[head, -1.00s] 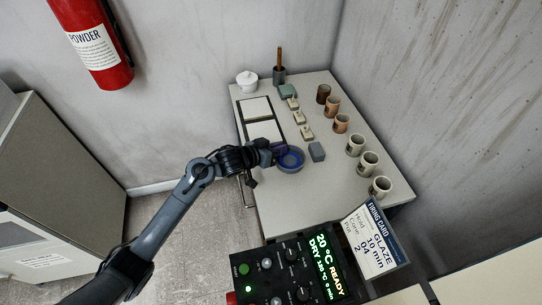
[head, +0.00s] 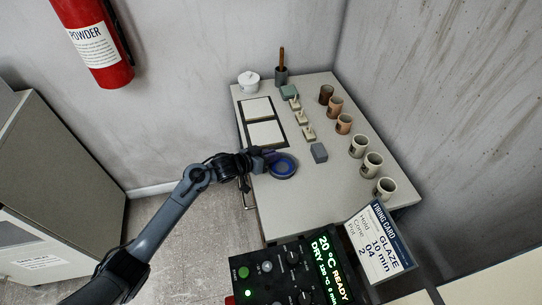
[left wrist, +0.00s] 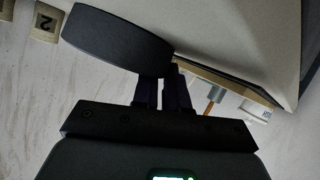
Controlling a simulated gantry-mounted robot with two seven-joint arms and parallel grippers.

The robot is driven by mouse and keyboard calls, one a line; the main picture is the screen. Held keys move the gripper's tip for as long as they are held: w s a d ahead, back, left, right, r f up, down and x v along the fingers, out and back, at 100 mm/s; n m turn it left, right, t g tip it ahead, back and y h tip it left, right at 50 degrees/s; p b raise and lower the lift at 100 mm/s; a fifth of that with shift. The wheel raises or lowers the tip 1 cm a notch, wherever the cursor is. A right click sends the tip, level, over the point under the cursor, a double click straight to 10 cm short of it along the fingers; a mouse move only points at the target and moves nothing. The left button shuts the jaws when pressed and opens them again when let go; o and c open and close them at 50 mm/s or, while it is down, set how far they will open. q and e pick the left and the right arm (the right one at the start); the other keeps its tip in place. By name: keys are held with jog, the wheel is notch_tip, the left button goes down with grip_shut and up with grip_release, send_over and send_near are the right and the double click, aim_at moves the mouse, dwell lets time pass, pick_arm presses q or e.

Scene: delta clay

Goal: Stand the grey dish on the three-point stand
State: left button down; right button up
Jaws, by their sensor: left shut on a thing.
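The grey dish (head: 283,171), round with a blue inside, is at the left edge of the table in the head view. My left gripper (head: 268,158) is shut on the dish's rim. In the left wrist view the dish (left wrist: 115,38) is a dark disc at the fingertips of the gripper (left wrist: 160,92). Several small cream pieces stand in a row on the table, including a near one (head: 308,134); they may be three-point stands, but their points are too small to make out. My right gripper is not in view.
Two white tiles (head: 266,133) in dark frames lie left of the row. A grey block (head: 319,153) stands near the dish. Several mugs (head: 372,164) line the right side. A lidded white pot (head: 249,82) stands at the back. The table's front middle (head: 310,200) is clear.

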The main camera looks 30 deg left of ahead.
pick_arm(q)
jog(key=c, duration=1.1)
grip_release()
jog(key=shift+c, duration=0.2)
jog(key=shift+s+a+r, duration=0.2)
jog(key=shift+s+r, duration=0.1)
jog(key=shift+s, duration=0.15)
jog(key=p+v, duration=0.3)
jog(key=v, duration=0.6)
jog(key=shift+s, duration=0.2)
jog(key=shift+v, duration=0.75)
